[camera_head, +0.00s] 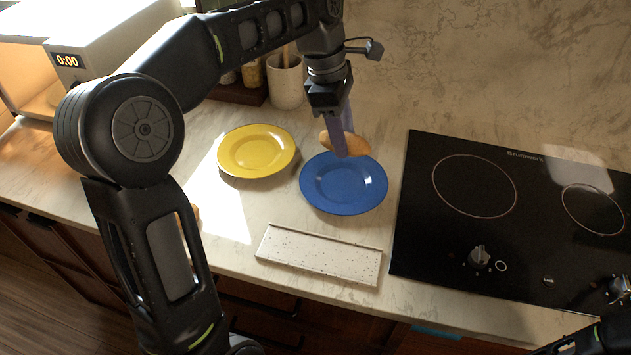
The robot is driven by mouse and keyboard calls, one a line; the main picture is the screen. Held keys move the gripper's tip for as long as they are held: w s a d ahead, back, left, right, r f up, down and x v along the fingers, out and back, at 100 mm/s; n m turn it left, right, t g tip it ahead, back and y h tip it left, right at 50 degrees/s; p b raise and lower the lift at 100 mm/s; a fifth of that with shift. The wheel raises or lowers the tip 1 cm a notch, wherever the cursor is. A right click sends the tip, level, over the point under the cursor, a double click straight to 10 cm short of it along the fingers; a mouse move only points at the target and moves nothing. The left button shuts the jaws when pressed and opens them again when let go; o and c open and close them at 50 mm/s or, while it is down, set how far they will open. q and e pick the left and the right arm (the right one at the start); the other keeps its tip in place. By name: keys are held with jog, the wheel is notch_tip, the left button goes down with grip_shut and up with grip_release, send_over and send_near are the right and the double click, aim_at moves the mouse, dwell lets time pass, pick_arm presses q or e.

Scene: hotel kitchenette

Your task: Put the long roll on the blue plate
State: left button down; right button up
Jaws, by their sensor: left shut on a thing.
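The long roll (355,146) is a golden-brown bread roll, held in my left gripper (343,148). The left gripper points down and its fingers are shut around the roll's middle. The roll overlaps the far rim of the blue plate (344,203) in the head view; I cannot tell whether it touches the plate. The blue plate lies flat on the counter and looks otherwise empty. My right arm shows only in part at the bottom right corner, and its gripper's fingertips cannot be made out.
A yellow plate (257,171) lies left of the blue one. A speckled white tray (318,261) lies in front. A black cooktop (500,215) is at the right. A pale cup (285,88) stands behind. Another brown item (196,212) is mostly hidden by my left arm.

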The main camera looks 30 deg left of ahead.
pick_arm(q)
jog(key=shift+s+a+r, duration=0.15)
jog(key=shift+r, duration=0.15)
jog(key=shift+d+h, duration=0.3)
jog(key=shift+d, duration=0.15)
jog(key=shift+a+f, duration=0.1)
jog(key=shift+a, duration=0.15)
send_over(346, 185)
jog(key=a, duration=0.1)
jog(key=shift+s+a+f, duration=0.1)
jog(key=shift+s+f, duration=0.05)
jog(key=shift+f, duration=2.9)
jog(key=shift+f, duration=1.9)
jog(key=c, duration=0.8)
grip_release()
jog(key=shift+f, duration=0.1)
